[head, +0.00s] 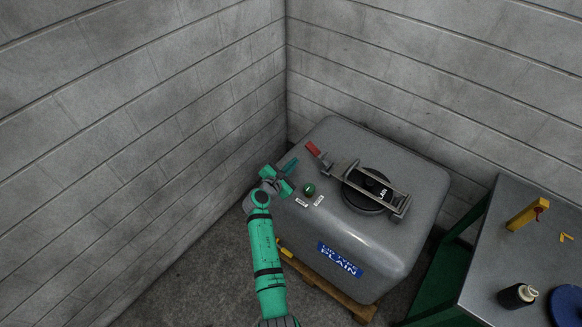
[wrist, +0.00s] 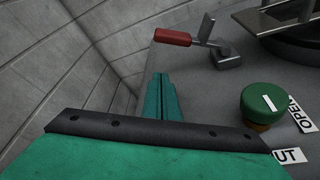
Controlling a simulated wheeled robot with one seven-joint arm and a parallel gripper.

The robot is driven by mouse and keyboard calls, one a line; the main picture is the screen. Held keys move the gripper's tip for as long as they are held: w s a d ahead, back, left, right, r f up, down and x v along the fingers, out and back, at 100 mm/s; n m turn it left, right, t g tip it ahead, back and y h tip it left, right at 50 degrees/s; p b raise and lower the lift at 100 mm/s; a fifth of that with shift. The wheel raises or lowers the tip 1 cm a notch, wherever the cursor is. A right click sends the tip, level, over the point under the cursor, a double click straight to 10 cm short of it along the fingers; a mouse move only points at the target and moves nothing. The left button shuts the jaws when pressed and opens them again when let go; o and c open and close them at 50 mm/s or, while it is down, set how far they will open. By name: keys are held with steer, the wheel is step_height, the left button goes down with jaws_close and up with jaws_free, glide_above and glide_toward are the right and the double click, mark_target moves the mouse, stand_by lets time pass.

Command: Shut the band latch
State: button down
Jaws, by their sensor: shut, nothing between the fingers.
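A grey tank (head: 385,240) stands in the corner with a round black lid (head: 368,190) on top. A metal band (head: 375,180) crosses the lid. A lever with a red grip (head: 313,149) sticks out at the band's left end; it also shows in the wrist view as a red grip (wrist: 173,37) on a metal rod by a bracket (wrist: 225,60). My gripper (head: 290,166) is shut and empty over the tank's left edge, below and left of the red grip and apart from it. Its closed fingers (wrist: 160,98) show in the wrist view.
Block walls close in at left and back. A bench (head: 490,260) at right holds a yellow item (head: 527,214) and a dark bottle (head: 517,296).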

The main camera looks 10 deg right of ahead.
mark_target(318, 155)
steer(key=x, duration=0.5)
steer(key=shift+w+d, duration=0.15)
steer(key=shift+w, duration=0.15)
steer(key=shift+s+d+r, duration=0.2)
steer(key=shift+s+r, duration=0.1)
steer(key=shift+r, duration=0.3)
steer(key=shift+s+d+r, duration=0.15)
steer(key=shift+s+r, duration=0.15)
steer(key=shift+r, duration=0.25)
steer(key=shift+s+d+r, duration=0.2)
steer(key=shift+s+r, duration=0.05)
steer(key=shift+r, duration=0.35)
